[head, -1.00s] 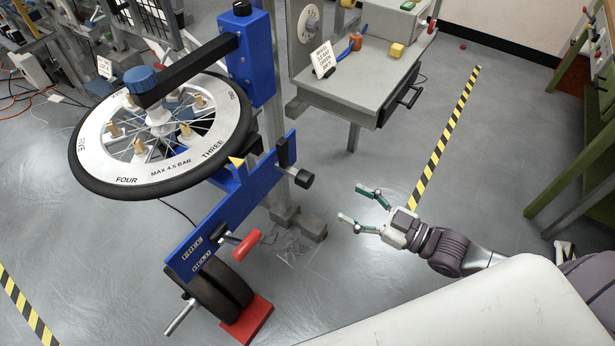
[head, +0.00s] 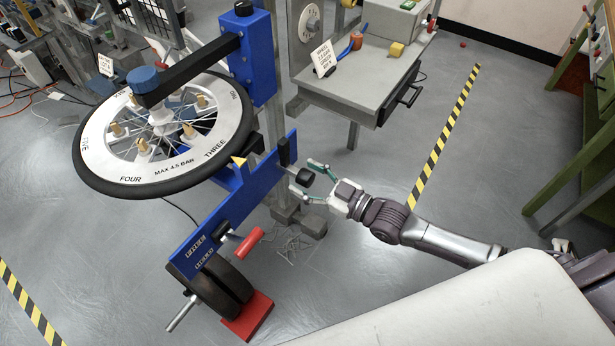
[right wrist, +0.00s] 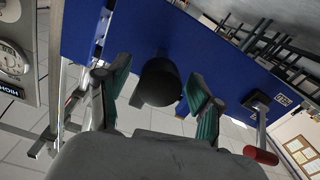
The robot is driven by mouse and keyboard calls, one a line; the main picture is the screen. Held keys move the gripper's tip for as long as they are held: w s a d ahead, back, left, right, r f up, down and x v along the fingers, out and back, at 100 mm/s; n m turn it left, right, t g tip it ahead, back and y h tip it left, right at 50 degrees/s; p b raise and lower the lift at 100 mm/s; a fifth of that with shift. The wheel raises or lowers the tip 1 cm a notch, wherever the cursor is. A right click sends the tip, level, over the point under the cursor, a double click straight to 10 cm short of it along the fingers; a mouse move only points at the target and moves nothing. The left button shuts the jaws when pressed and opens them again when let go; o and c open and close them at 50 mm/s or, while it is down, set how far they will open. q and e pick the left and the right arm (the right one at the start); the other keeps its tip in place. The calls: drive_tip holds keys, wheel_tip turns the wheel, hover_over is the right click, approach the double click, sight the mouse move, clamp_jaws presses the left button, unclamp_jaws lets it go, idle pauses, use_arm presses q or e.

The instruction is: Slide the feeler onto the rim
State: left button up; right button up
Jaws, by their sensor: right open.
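The wheel, with a white lettered rim (head: 105,166) and black tyre (head: 160,188), lies nearly flat on a blue stand (head: 250,60). A yellow pointed tip, which looks like the feeler (head: 240,163), sits beside the tyre on a blue bar (head: 225,210). A black knob (head: 305,177) sticks out from the bar's right side, and also shows in the right wrist view (right wrist: 158,82). My right gripper (head: 309,179) is open, its green-padded fingers on either side of the knob; I cannot tell whether they touch it. My left gripper is not in view.
A red-handled crank (head: 248,244) and a black roller (head: 222,288) on a red block (head: 247,317) are at the bar's lower end. A grey bench (head: 365,85) stands behind. The floor to the right is clear up to a green frame (head: 560,170).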

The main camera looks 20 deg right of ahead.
sight(292, 168)
clamp_jaws()
drive_tip(key=b+x, duration=0.1)
drive_tip(key=x, duration=0.3)
drive_tip(key=shift+w+a, duration=0.1)
drive_tip(key=shift+a, duration=0.05)
drive_tip(key=shift+r, duration=0.1)
drive_tip(key=shift+c, duration=1.4)
unclamp_jaws()
drive_tip(key=shift+o, duration=1.4)
drive_tip(key=shift+a, duration=0.1)
drive_tip(key=v, duration=1.2)
drive_tip(key=shift+w, duration=0.1)
